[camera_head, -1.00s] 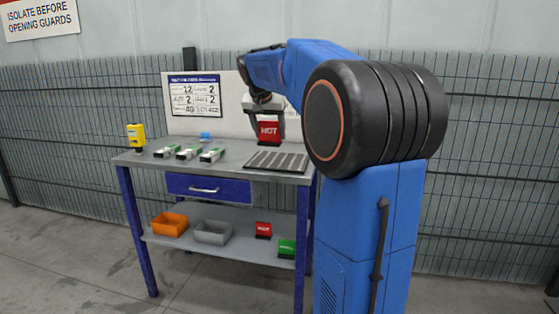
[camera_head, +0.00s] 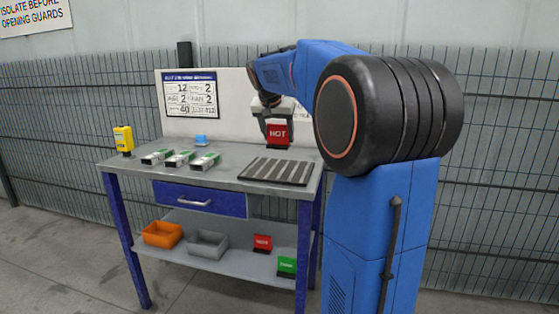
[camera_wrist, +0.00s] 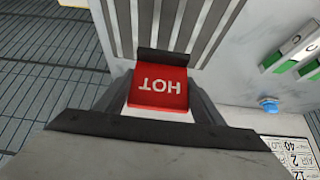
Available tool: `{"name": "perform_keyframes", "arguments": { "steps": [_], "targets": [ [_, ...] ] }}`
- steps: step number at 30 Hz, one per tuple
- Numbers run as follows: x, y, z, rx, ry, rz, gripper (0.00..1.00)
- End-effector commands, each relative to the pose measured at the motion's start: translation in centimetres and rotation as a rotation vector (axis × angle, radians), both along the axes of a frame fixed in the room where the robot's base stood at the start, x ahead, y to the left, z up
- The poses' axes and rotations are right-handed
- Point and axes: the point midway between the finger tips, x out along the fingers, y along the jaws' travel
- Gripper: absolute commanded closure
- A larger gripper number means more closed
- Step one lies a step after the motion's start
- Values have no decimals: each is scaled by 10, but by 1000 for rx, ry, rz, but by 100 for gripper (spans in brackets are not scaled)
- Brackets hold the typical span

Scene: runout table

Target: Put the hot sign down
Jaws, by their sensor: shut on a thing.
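The red HOT sign (camera_head: 277,133) is held by my gripper (camera_head: 277,118) near the back of the table, by the dark slatted rack. In the wrist view the sign (camera_wrist: 160,88) sits between the two fingers, its white lettering upside down. My gripper (camera_wrist: 155,105) is shut on it. The dark striped rack (camera_head: 278,171) lies on the tabletop at the right, just in front of and below the sign. I cannot tell whether the sign's base touches the tabletop.
On the worktable (camera_head: 225,178) are several green-and-white parts (camera_head: 180,159), a blue knob-like item (camera_head: 200,140) and a yellow device (camera_head: 123,139). The lower shelf holds an orange bin (camera_head: 162,234), a grey bin (camera_head: 208,244), another red sign (camera_head: 262,243) and a green sign (camera_head: 287,267). A whiteboard stands behind.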

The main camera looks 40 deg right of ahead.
Motion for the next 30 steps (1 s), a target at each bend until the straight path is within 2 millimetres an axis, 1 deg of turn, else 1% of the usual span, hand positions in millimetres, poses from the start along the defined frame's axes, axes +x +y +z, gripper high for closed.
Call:
{"name": "perform_keyframes", "arguments": {
  "steps": [1,3,6,12,19,22,30],
  "targets": [
    [0,0,-9,0,2,0,61],
    [0,0,-20,0,2,0,61],
    [0,0,-30,0,2,0,61],
    [0,0,-42,0,0,0,61],
    [0,0,-71,0,1,1,61],
    [0,0,-77,0,0,0,61],
    [0,0,-77,0,0,0,61]
  ]
}}
